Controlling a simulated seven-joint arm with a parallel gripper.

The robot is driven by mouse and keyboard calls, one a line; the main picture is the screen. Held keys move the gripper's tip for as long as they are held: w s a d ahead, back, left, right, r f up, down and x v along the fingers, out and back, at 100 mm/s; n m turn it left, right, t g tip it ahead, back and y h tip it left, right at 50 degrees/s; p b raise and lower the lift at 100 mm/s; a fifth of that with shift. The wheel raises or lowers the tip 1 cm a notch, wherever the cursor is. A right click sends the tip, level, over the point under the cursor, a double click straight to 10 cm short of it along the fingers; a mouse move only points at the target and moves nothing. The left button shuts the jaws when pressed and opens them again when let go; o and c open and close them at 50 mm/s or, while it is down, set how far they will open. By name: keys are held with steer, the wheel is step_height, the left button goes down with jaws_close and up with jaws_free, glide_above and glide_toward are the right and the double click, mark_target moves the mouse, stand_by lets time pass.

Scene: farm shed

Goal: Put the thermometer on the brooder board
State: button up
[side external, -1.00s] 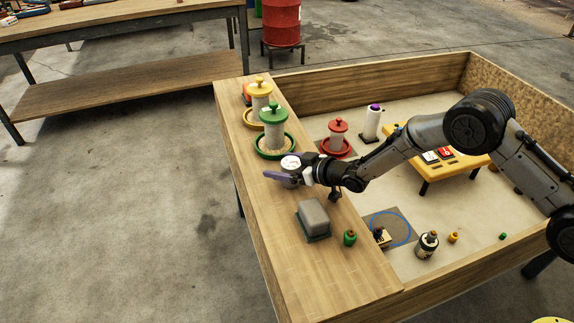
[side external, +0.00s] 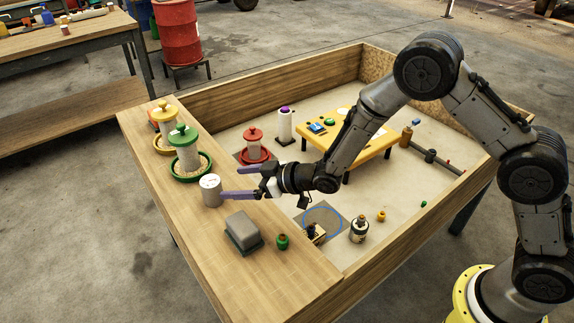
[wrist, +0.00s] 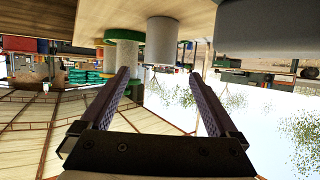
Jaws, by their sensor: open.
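A short pale cylinder (side external: 211,193) with dark marks on its white top, which looks like the thermometer, stands upright on the wooden ledge. It also shows beyond my fingertips in the wrist view (wrist: 160,40). My gripper (side external: 231,182) is open and empty, its purple fingers pointing left toward the cylinder. The near fingertip looks very close to it; I cannot tell whether they touch. A grey board (side external: 337,211) with a blue ring lies on the pen floor to the right; it may be the brooder board. A small wooden block (side external: 315,234) sits at its front edge.
A green feeder (side external: 185,152) and yellow feeder (side external: 165,130) stand behind the cylinder; a grey box (side external: 243,233) and green bottle (side external: 282,242) stand in front. In the pen are a red feeder (side external: 254,148), yellow table (side external: 370,148) and labelled bottle (side external: 359,229).

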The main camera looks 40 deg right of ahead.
steer(key=s+d+r+m+g+h, duration=0.1)
steer(key=s+d+r+m+h, duration=0.15)
steer(key=s+d+r, duration=0.4)
steer(key=s+d+r+m+h, duration=0.1)
steer(key=s+d+r+h, duration=0.25)
steer(key=d+r, duration=0.6)
steer(key=s+d+m+g, duration=0.1)
steer(key=s+d+g, duration=0.1)
steer(key=s, duration=1.2)
steer(key=s+d+r+m+g+h, duration=0.1)
steer(key=s+d, duration=0.4)
steer(key=s, duration=0.8)
steer(key=shift+s+d+r+m+g, duration=0.2)
steer(key=shift+s+r+m+g, duration=0.15)
steer(key=shift+m+g, duration=0.4)
steer(key=shift+o, duration=0.3)
